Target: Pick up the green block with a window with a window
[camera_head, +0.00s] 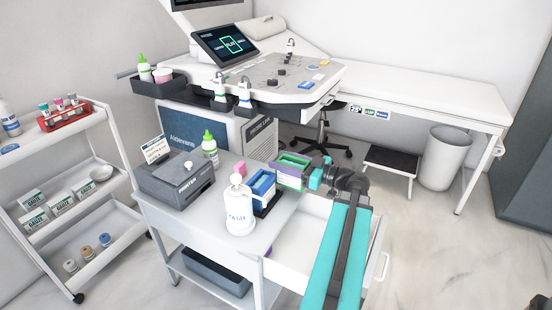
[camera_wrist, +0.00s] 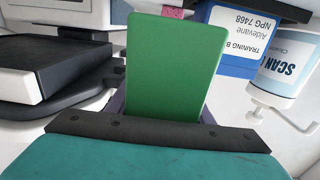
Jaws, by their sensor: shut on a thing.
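In the wrist view the block is a plain green face (camera_wrist: 175,65) standing out from between my purple-edged fingers (camera_wrist: 163,108). The block is held beside the cart top, near the blue box. Whether its underside touches anything is hidden.
A blue box (camera_head: 262,184) with a white label stands close by on the cart (camera_head: 185,222). A white pump bottle (camera_head: 239,210) is in front of it. A grey printer-like box (camera_head: 175,180) stands left. An open white drawer (camera_head: 310,240) lies below my arm.

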